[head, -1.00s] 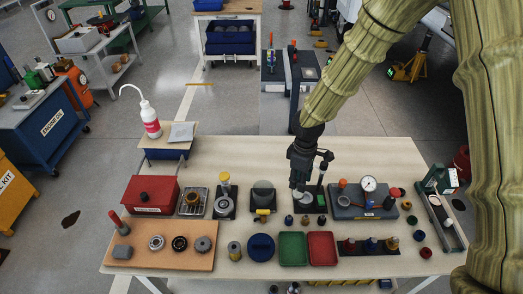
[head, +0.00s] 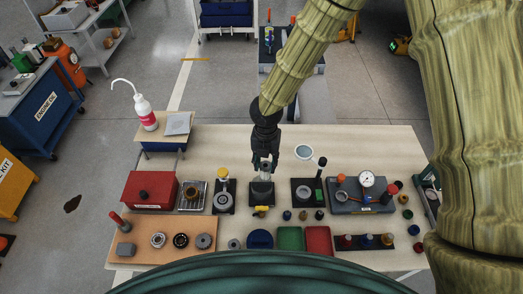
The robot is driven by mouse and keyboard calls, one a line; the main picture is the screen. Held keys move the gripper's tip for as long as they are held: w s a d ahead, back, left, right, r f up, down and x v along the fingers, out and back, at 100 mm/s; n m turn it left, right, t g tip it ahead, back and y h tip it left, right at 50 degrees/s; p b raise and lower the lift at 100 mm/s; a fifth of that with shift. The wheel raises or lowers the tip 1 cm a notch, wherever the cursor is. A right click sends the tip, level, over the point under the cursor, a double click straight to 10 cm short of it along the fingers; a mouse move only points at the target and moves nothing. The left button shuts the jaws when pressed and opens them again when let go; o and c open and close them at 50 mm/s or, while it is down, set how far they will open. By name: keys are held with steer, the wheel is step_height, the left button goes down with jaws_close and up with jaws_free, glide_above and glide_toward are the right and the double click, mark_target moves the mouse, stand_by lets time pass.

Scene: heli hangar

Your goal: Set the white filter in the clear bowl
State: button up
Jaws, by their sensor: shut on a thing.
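My gripper (head: 265,166) hangs over the middle of the table, pointing down, shut on a small pale thing, apparently the white filter (head: 266,175). The fingers hide most of it. Directly below is a black stand (head: 262,201) with a yellow part at its front. The clear bowl seems to be on this stand, under the gripper. It is mostly hidden, and I cannot tell whether the filter touches it.
A yellow-topped stand (head: 224,195) is close left. A gauge block (head: 363,197) stands farther right, a red box (head: 150,191) left. Green and red trays lie in front.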

mark_target(262, 164)
steer(key=shift+w+a+n, duration=0.15)
steer(key=shift+a+n, duration=0.4)
steer(key=shift+n, duration=0.55)
steer(key=shift+f+b, duration=2.15)
steer(key=shift+f, duration=0.25)
steer(key=shift+r+p, duration=0.1)
steer(key=shift+p, duration=0.5)
steer(key=shift+f+b, duration=1.35)
steer(key=shift+f, duration=1.7)
stand_by(0.9)
